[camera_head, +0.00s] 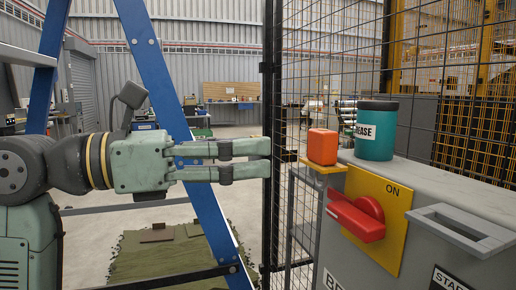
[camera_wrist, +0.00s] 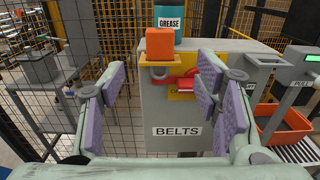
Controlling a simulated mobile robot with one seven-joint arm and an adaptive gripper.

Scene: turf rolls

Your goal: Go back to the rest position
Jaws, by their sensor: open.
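My green-grey gripper (camera_head: 258,158) reaches out to the right at mid-height in the head view, its two fingers apart with nothing between them. In the wrist view my gripper (camera_wrist: 162,80) shows open, with purple-grey pads facing each other across a gap. Beyond it stands the grey BELTS cabinet (camera_head: 455,190), also seen in the wrist view (camera_wrist: 165,110). The fingertips appear short of the cabinet. An orange block (camera_head: 322,146) rests on a small yellow ledge at the cabinet's edge. A red switch handle (camera_head: 358,218) sits on a yellow plate (camera_head: 397,206) marked ON.
A teal grease tin (camera_head: 376,131) stands on the cabinet. A black mesh fence (camera_head: 338,60) runs behind it. A blue ladder-like frame (camera_head: 160,75) stands close to my arm. A green mat (camera_head: 165,262) lies on the floor. An orange bin (camera_wrist: 282,123) stands at right.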

